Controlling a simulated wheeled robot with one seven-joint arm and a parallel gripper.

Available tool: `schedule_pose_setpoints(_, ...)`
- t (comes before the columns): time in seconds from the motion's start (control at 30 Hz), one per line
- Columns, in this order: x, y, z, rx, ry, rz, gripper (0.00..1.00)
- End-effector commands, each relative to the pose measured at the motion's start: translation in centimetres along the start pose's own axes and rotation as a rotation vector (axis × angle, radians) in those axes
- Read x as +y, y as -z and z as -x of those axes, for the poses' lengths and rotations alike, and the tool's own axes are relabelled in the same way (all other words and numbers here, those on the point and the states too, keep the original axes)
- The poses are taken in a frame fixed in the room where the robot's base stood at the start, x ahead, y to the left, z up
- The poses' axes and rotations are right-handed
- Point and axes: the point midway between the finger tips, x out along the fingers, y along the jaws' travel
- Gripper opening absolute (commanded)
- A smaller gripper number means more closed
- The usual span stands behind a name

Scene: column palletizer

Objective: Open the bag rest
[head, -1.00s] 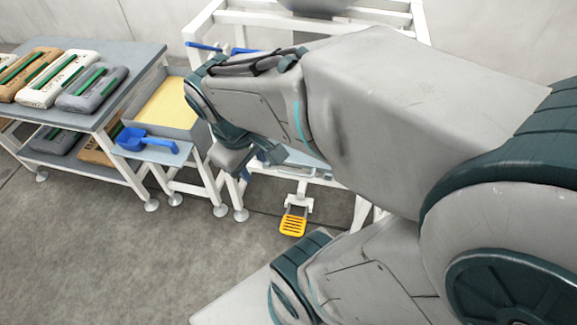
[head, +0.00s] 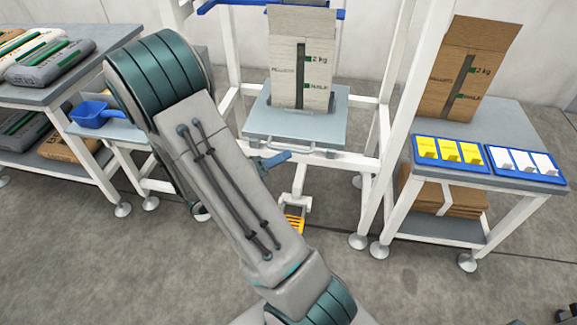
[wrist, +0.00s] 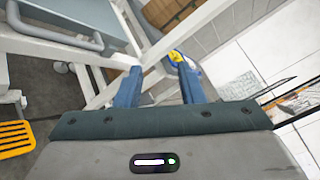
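The bag rest appears to be the grey platform (head: 258,119) in the white frame, with a bar handle (head: 292,146) along its front edge. A pale paper bag (head: 318,75) stands upright on it. In the wrist view, the platform's edge (wrist: 75,18) and the grey handle (wrist: 62,38) are at the upper left. My gripper (wrist: 158,68) is open, its two blue fingers apart with nothing held between them. It is to the right of the handle in that view and not touching it. In the head view my arm hides most of the gripper.
A yellow pedal (head: 294,224) sits low under the frame and shows in the wrist view (wrist: 15,138). A right-hand table (head: 513,120) holds a brown bag (head: 460,70) and a blue tray (head: 488,171) of yellow and white items. Open floor lies in front.

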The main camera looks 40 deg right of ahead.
Motion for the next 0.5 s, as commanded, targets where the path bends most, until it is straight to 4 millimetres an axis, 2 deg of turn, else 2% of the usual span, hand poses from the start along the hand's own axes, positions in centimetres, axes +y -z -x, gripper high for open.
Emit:
schedule_pose_setpoints(0.03, 3.8, 1.5, -0.1, -0.072, 0.010, 0.095, 0.35)
schedule_pose_setpoints(0.2, 10.2, 2.6, 0.4, -0.278, 0.037, 0.346, 0.35)
schedule_pose_setpoints(0.33, 13.2, 3.2, 0.9, -0.380, 0.053, 0.465, 0.35)
schedule_pose_setpoints(0.5, 14.6, 3.2, 0.9, -0.433, 0.063, 0.526, 0.35)
